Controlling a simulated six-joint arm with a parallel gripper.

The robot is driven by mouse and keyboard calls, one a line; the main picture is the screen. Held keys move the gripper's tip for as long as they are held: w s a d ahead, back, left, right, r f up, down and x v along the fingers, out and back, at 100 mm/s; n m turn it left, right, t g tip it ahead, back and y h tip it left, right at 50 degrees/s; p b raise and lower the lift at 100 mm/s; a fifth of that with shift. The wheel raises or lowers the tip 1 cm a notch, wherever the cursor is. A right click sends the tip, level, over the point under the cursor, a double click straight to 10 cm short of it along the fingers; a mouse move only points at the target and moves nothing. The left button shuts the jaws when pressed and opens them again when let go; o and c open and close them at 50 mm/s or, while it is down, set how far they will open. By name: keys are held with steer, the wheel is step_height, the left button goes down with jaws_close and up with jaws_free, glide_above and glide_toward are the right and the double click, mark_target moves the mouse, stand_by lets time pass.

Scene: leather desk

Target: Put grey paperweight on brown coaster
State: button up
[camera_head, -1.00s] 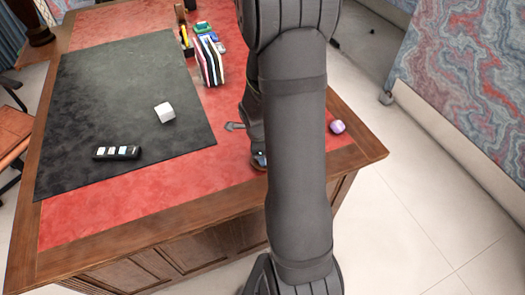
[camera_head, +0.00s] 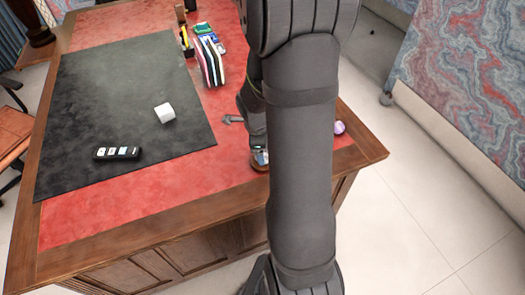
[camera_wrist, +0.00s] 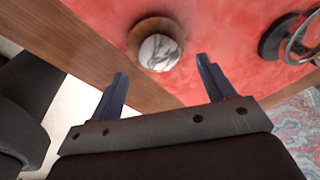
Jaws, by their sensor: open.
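The grey paperweight (camera_wrist: 160,53), rounded with dark marbling, sits on the round brown coaster (camera_wrist: 141,26) in the wrist view. The coaster rests on the red desk top beside its wooden edge. My gripper (camera_wrist: 162,66) is open, with its two dark blue fingers apart. The paperweight shows just beyond the fingertips, between their lines, and neither finger visibly touches it. In the head view my arm hides most of this spot; only part of the coaster (camera_head: 259,168) shows beside it.
A black round base with a metal ring (camera_wrist: 300,42) stands right of the coaster. The head view shows a dark desk mat (camera_head: 110,90), a white cube (camera_head: 164,113), a black strip holder (camera_head: 117,153), upright books (camera_head: 209,62) and a purple item (camera_head: 339,127).

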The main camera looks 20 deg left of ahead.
step_height(320, 180, up, 8)
steer(key=s, duration=0.1)
steer(key=shift+s+a+r, duration=0.15)
steer(key=shift+s+a, duration=0.05)
stand_by(0.3)
steer(key=f, duration=0.4)
steer(key=w+f, duration=0.1)
steer(key=f, duration=0.3)
steer(key=w+f, duration=0.1)
steer(key=f, duration=0.3)
steer(key=shift+d, duration=0.25)
steer(key=shift+r, duration=0.1)
